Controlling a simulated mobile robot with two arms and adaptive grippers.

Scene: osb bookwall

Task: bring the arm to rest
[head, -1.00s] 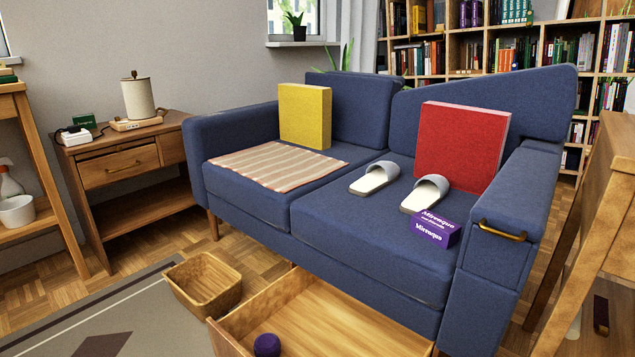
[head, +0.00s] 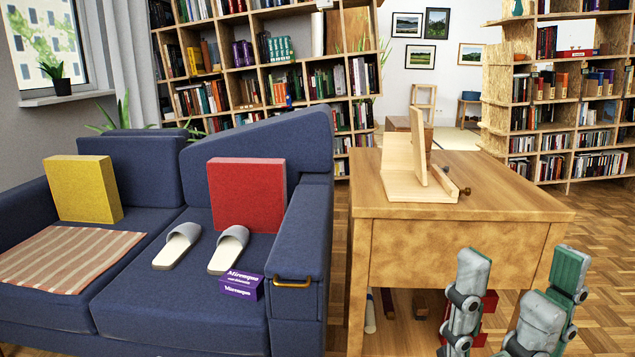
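My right gripper (head: 521,270) shows at the lower right of the head view. Its two grey-green fingers point up and stand wide apart, with nothing between them. It appears in front of the wooden side table (head: 460,208); the exact distance between them is hard to tell. My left gripper is not in view.
A blue sofa (head: 180,312) fills the left, with a yellow cushion (head: 82,188), a red cushion (head: 247,195), slippers (head: 228,250) and a purple box (head: 241,286). A wooden stand (head: 405,170) is on the table. Bare floor (head: 605,225) lies at the right.

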